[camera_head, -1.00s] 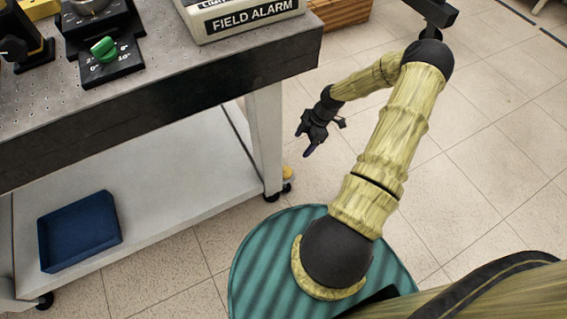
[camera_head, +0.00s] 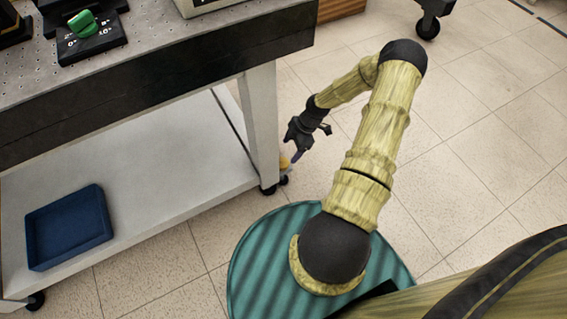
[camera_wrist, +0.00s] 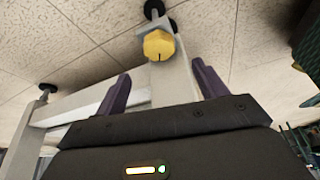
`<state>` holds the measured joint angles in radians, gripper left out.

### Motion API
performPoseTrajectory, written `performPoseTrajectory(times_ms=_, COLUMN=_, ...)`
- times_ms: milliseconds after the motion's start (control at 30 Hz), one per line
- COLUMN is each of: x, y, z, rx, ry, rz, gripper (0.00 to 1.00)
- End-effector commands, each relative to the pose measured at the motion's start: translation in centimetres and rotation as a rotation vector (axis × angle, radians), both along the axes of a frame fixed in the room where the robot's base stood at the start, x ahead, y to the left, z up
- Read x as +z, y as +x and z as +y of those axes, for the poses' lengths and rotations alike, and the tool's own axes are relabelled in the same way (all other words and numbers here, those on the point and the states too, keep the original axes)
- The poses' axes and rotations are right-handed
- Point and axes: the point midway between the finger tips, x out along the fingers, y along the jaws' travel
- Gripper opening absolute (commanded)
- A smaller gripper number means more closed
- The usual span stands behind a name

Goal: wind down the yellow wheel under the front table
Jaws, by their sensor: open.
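The yellow wheel (camera_head: 284,162) shows as a small piece low on the front table's near right leg, just above a black foot. In the wrist view the yellow wheel (camera_wrist: 159,45) is a faceted knob with a dark mark, on the leg near the foot. My gripper (camera_head: 294,158) is beside that leg, pointing down at the wheel. In the wrist view my gripper (camera_wrist: 160,85) has its two purple fingers spread wide, with the wheel beyond and between them. The gap between them looks empty. Whether a finger touches the wheel cannot be told from the head view.
The front table (camera_head: 160,85) has a grey top with a black device and green knob (camera_head: 83,22). A blue tray (camera_head: 68,228) lies on its lower shelf (camera_head: 150,165). Tiled floor (camera_head: 470,150) is clear to the right. Another dark caster (camera_head: 428,27) stands at the back.

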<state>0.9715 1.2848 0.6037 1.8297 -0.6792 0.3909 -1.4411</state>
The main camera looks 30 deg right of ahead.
Motion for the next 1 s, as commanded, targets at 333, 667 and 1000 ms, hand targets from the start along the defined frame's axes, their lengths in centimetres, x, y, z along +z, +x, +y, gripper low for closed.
performPoseTrajectory(times_ms=333, x=-6.1, y=0.4, z=2.3, rx=0.001, ry=0.0, rz=0.001, gripper=0.71)
performPoseTrajectory(times_ms=667, x=-7.7, y=0.5, z=3.1, rx=-0.001, ry=0.0, rz=-0.001, gripper=0.71)
performPoseTrajectory(times_ms=1000, x=-7.6, y=0.6, z=3.1, rx=0.0, ry=0.0, rz=-0.001, gripper=0.38)
